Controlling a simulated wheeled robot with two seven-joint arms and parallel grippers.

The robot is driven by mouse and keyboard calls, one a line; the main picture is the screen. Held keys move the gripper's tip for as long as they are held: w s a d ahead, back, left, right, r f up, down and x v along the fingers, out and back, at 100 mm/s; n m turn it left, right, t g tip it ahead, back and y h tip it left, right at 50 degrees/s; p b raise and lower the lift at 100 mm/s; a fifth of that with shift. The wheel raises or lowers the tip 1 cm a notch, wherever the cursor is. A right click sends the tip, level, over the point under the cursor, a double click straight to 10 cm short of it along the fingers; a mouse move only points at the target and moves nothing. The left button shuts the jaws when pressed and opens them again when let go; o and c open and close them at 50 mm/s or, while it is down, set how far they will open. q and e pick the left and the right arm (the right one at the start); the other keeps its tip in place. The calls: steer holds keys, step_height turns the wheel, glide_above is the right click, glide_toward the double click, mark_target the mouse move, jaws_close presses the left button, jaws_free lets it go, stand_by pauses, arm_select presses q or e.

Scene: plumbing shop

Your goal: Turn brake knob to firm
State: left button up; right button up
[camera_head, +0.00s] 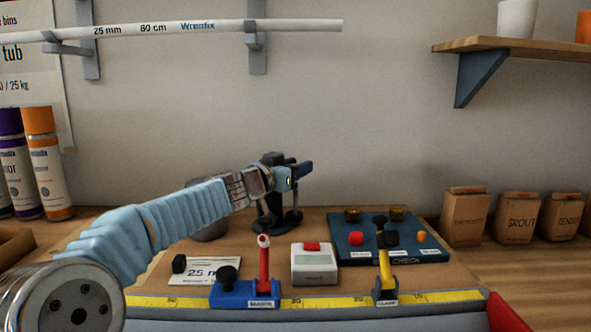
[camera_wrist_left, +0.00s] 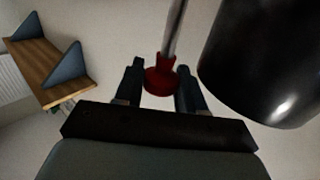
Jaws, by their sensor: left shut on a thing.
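My left gripper (camera_head: 301,170) reaches in from the left over the middle of the bench, at a dark stand-like device (camera_head: 271,212). In the left wrist view a small red knob (camera_wrist_left: 160,80) on a thin metal rod (camera_wrist_left: 174,28) sits between the two dark fingers of my left gripper (camera_wrist_left: 161,86), which is shut on it. A large dark cylinder (camera_wrist_left: 262,60) is close to the right of the fingers. In the head view the gripper hides the held knob. No firm marking can be read. My right gripper is not in view.
A blue block with a red lever (camera_head: 264,262), a pale box (camera_head: 314,264) with a red button, a yellow lever (camera_head: 385,268) and a blue board (camera_head: 430,252) stand on the bench. A yellow tape (camera_head: 160,301) runs along the front. Paper bags (camera_head: 464,219) stand right, spray cans (camera_head: 50,180) left.

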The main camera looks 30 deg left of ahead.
arm_select(q)
steer(key=shift+r+n+y, duration=0.1)
steer(key=shift+n+y, duration=0.4)
steer(key=shift+y, duration=0.3)
steer(key=o, duration=0.9)
steer(key=shift+o, duration=0.2)
steer(key=s+p, duration=0.1)
steer(key=s, duration=1.2)
steer(key=shift+s+a, duration=0.3)
steer(key=shift+s, duration=0.1)
steer(key=shift+o, duration=0.2)
